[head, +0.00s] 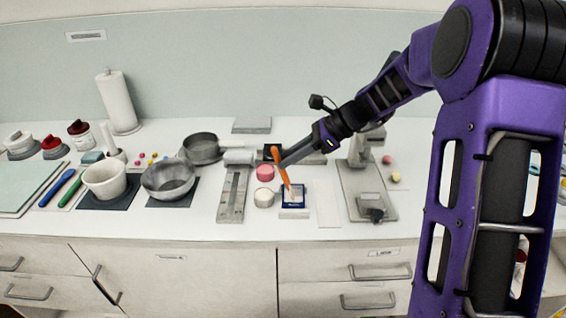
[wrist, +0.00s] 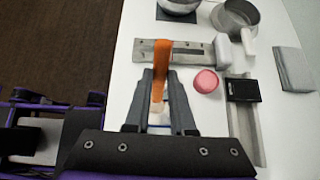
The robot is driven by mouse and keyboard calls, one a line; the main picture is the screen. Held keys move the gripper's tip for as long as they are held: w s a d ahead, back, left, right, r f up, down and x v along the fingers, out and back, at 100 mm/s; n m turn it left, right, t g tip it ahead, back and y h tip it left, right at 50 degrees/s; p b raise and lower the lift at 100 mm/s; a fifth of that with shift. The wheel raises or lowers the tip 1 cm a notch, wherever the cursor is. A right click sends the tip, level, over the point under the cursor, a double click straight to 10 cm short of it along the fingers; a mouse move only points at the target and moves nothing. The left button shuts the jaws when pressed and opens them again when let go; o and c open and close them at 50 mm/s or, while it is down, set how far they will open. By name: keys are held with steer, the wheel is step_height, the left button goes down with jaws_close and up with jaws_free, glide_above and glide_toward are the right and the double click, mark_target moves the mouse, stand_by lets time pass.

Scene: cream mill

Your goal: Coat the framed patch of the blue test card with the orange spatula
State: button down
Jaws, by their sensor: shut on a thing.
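The orange spatula (head: 283,172) is held in my gripper (head: 281,164), steeply tilted, with its lower end at the blue test card. It also shows in the wrist view (wrist: 160,70), between the two fingers of my gripper (wrist: 161,92). The blue test card (head: 298,199) lies on a pale block near the front edge of the bench. Whether the spatula touches the card or hovers just above it, I cannot tell. The framed patch is too small to make out. In the wrist view the fingers and spatula hide most of the card.
A pink-topped jar (head: 265,172) and a white jar (head: 263,198) stand left of the card. A grey metal rail (head: 232,196) lies further left. A white strip (head: 327,203) and a metal stand (head: 372,196) are to the right. Bowls and a mortar (head: 104,179) stand further left.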

steer(key=shift+s, duration=0.6)
steer(key=shift+w, duration=3)
steer(key=shift+s, duration=3)
steer(key=w, duration=0.6)
steer(key=shift+d+r, duration=0.1)
steer(key=shift+r, duration=0.05)
step_height(320, 180, up, 4)
steer(key=shift+f, duration=0.1)
